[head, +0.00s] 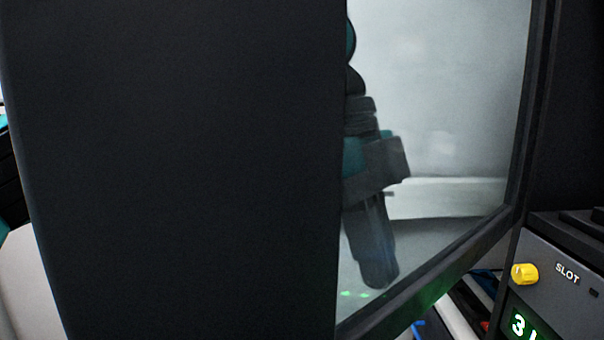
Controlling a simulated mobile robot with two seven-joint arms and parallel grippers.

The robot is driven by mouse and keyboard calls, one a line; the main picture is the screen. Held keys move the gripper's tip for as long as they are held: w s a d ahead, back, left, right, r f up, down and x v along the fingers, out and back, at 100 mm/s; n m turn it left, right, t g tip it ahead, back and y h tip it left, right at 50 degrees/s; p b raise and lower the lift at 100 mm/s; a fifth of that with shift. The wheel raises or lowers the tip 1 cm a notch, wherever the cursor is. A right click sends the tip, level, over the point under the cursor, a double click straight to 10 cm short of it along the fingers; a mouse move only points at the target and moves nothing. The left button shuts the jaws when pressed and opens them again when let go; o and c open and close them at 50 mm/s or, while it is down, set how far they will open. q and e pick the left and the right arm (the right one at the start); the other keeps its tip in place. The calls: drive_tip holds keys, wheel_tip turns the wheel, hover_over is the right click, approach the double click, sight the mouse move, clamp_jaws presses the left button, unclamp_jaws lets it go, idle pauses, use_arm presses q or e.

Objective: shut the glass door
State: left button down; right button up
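The glass door (440,120) stands open in the head view, swung toward me, with its dark frame (430,277) running along the bottom and right of the pane. A wide dark panel (180,170), apparently the door's near edge seen very close, fills the left half. My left gripper (379,275) shows through the pane, on the far side of the glass, pointing down. Its fingers look like one dark shape, so I cannot tell their opening. I cannot tell whether it touches the door. My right gripper is out of view.
Blue and red items partly show below the door frame. Pale background shows through the glass.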

use_arm(q)
drive_tip(key=shift+a+f, duration=0.1)
idle(0.3)
drive_tip(key=w+a+r+p, duration=0.2)
drive_tip(key=w+a+r, duration=0.3)
drive_tip(key=r, duration=0.4)
drive_tip(key=shift+w+r, duration=0.25)
drive_tip(key=shift+w, duration=0.05)
